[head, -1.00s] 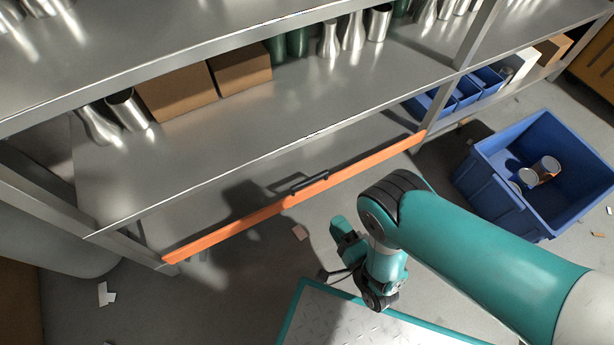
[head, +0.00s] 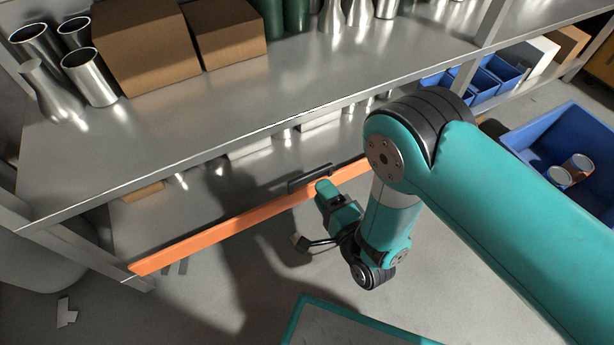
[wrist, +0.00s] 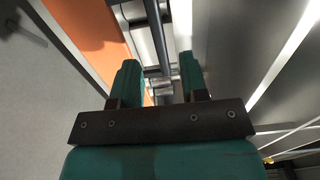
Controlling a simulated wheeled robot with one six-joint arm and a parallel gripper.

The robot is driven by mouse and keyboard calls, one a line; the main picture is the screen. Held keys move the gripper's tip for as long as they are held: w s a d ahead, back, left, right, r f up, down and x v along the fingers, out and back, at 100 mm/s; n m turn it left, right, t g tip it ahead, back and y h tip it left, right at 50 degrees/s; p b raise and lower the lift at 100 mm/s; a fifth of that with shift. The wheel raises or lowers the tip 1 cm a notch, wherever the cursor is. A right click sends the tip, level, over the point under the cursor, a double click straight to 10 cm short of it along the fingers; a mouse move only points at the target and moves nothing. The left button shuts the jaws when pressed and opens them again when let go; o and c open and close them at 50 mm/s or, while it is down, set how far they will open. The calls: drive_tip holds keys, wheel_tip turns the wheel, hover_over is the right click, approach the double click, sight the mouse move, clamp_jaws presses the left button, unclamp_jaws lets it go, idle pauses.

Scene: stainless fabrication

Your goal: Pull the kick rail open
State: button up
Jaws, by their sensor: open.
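The kick rail (head: 220,226) is a long orange bar low along the front of the steel shelving. Its dark handle (head: 310,178) sits near the middle of the rail's top edge. In the head view my gripper (head: 323,188) is right at the front of the handle, and my arm hides the rail's right part. In the wrist view my gripper (wrist: 161,80) has its two teal fingers apart, with the dark handle bar (wrist: 157,40) running ahead between them. The orange rail (wrist: 88,35) shows left of the fingers. I cannot tell whether the fingers touch the handle.
The shelf (head: 230,115) above the rail holds cardboard boxes (head: 140,50) and metal vessels (head: 88,78). A blue crate (head: 545,125) with cans stands on the floor at right. A teal-edged plate (head: 345,330) lies in front. Floor left of my arm is mostly clear.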

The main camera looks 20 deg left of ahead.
sight(312, 177)
drive_tip(key=b+x, duration=0.2)
drive_tip(key=x, duration=0.4)
drive_tip(key=shift+w+a+f+b, duration=0.15)
drive_tip(key=shift+w+a+b, duration=0.05)
drive_tip(key=shift+b, duration=0.15)
drive_tip(key=shift+w+a, duration=0.45)
drive_tip(key=shift+a, duration=0.15)
drive_tip(key=shift+c, duration=0.2)
clamp_jaws()
